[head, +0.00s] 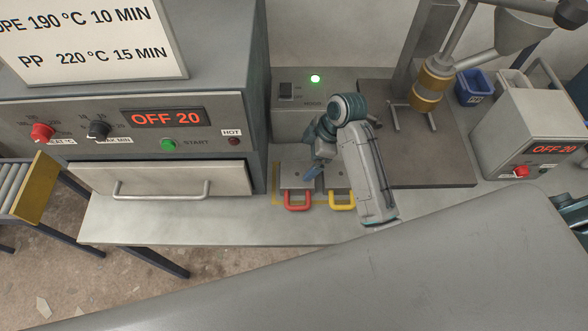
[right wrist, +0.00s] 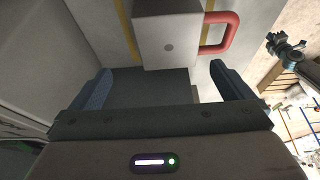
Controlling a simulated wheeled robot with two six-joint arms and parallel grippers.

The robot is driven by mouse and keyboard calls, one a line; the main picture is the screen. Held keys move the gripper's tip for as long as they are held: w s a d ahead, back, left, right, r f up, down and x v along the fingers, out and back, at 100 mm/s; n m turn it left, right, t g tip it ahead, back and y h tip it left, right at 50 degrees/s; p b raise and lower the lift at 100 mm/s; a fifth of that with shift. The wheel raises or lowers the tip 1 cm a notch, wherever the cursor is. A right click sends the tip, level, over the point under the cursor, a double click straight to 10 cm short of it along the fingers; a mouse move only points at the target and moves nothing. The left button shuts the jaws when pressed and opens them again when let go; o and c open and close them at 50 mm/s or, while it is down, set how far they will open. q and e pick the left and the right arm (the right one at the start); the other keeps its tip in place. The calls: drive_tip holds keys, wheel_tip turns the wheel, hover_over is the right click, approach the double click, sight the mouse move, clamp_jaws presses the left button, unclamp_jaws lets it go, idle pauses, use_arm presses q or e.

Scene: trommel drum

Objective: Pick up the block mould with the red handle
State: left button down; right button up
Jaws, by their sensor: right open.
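The block mould with the red handle (head: 297,201) lies on the bench inside a yellow marked outline. In the right wrist view it is a grey block (right wrist: 167,42) with a red loop handle on its right side. My right gripper (head: 314,172) is over this mould, fingers pointing down. In the right wrist view the open fingers (right wrist: 162,86) are well apart, with nothing between them, and the mould lies beyond their tips. A dark jointed part at the right of that view may be my left arm; its jaws are unclear.
A mould with a yellow handle (head: 342,201) lies just right of the red one. An oven (head: 232,105) stands to the left, a grey box with a green light (head: 300,120) behind, and a press-like stand (head: 440,165) to the right. The bench front (head: 225,225) is clear.

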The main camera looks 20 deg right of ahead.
sight(297, 173)
drive_tip(key=f, duration=0.1)
drive_tip(key=s+a+f+p, duration=0.1)
drive_tip(key=shift+s+a+f, duration=0.15)
drive_tip(key=shift+a+f, duration=0.1)
drive_tip(key=shift+f, duration=0.1)
drive_tip(key=shift+a+f, duration=0.1)
drive_tip(key=shift+f, duration=0.15)
drive_tip(key=shift+w+a+f, duration=0.1)
drive_tip(key=shift+w+f, duration=0.1)
drive_tip(key=shift+f, duration=0.15)
drive_tip(key=p+x, duration=0.2)
drive_tip(key=x, duration=0.2)
drive_tip(key=shift+f+p, duration=0.15)
drive_tip(key=shift+p, duration=0.25)
drive_tip(key=shift+f, duration=0.35)
drive_tip(key=shift+c, duration=0.4)
drive_tip(key=c, duration=1.1)
use_arm(q)
drive_tip(key=r, duration=0.1)
drive_tip(key=s+r, duration=0.1)
drive_tip(key=r, duration=0.2)
drive_tip(key=shift+s+r, duration=0.1)
drive_tip(key=shift+s, duration=0.2)
use_arm(e)
drive_tip(key=shift+w, duration=0.1)
drive_tip(key=shift+c, duration=0.6)
